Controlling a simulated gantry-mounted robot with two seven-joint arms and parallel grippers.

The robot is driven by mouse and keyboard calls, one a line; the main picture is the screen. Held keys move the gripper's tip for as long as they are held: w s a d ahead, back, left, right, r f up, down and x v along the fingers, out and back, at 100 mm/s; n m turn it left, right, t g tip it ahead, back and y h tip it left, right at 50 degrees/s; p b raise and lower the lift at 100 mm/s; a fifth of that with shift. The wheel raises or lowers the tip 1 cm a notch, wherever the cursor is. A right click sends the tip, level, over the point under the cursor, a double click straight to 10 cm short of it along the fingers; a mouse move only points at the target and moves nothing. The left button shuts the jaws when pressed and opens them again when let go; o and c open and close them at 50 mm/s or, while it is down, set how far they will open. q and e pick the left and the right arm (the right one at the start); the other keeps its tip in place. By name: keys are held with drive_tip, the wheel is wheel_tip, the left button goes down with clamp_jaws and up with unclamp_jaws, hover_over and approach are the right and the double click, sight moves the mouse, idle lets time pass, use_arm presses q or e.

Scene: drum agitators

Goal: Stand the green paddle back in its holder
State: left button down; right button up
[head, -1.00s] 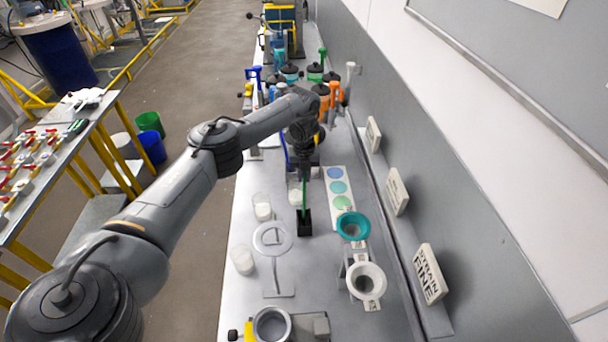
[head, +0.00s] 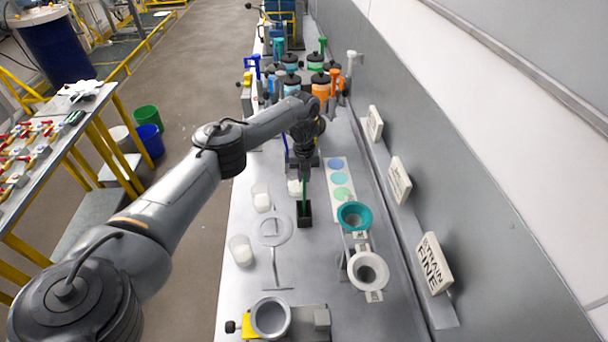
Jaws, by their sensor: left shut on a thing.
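The green paddle (head: 304,188) is a thin upright green stick below my left gripper (head: 304,168). My left gripper is shut on it, pointing down, and the arm hides part of the grip. The paddle's lower end meets the small black box-like holder (head: 304,218) on the bench. It appears to be inside the holder's opening, but I cannot tell how deep or whether it touches the bottom. My right gripper is not in view.
Clear beakers (head: 240,250) stand left of the holder, near a ring stand (head: 274,231). A teal funnel (head: 354,217) and a white funnel (head: 368,271) stand to the right. A grey cup (head: 270,318) is in front. Several lidded drums (head: 320,88) stand behind.

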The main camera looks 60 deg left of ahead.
use_arm(q)
drive_tip(key=c, duration=1.1)
unclamp_jaws()
drive_tip(key=shift+o, duration=0.2)
wheel_tip(320, 180, up, 11)
drive_tip(key=p, duration=0.4)
drive_tip(key=shift+f, duration=0.2)
drive_tip(key=shift+r+p, duration=0.15)
drive_tip(key=shift+p, duration=0.15)
drive_tip(key=shift+s, duration=0.1)
